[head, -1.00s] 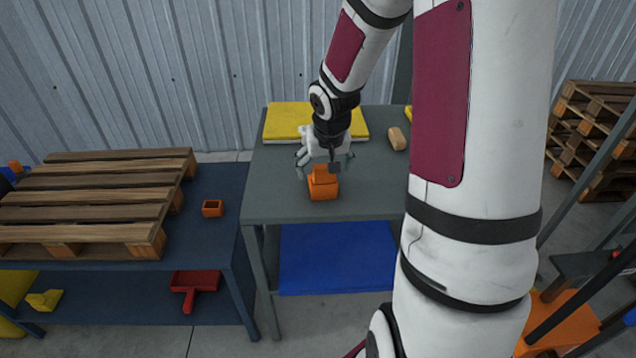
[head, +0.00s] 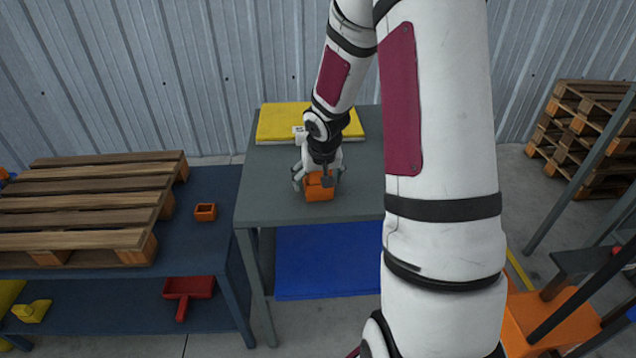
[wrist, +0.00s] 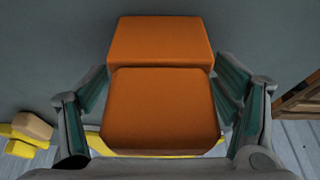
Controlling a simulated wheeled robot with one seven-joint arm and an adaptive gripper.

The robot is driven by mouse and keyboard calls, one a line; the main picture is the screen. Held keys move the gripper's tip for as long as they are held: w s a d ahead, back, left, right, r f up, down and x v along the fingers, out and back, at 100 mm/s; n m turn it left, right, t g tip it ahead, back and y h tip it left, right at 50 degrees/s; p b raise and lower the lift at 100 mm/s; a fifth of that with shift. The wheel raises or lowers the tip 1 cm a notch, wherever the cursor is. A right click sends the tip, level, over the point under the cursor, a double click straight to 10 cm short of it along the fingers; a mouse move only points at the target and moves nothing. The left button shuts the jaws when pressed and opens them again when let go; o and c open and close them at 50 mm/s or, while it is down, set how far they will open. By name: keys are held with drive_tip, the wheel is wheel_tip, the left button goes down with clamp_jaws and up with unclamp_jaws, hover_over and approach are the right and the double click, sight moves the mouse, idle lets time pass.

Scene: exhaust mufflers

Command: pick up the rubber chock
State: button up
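The rubber chock appears to be an orange stepped block (head: 319,194) on the grey table (head: 262,205), near its front edge. In the wrist view the chock (wrist: 160,108) fills the middle, with one taller part and one lower part. My gripper (head: 318,181) is right over it, pointing down. In the wrist view, my gripper's (wrist: 162,90) fingers stand open on the left and right of the block. Narrow gaps show between fingers and block, so it does not look gripped. Part of the block's top is hidden by my gripper in the head view.
A yellow folded stack (head: 284,122) lies at the back of the table. A wooden pallet (head: 80,205) and a small orange open box (head: 205,212) sit on the blue bench at left. A tan block (wrist: 32,128) shows at the wrist view's lower left.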

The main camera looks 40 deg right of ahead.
drive_tip(key=c, duration=1.3)
drive_tip(key=shift+c, duration=0.2)
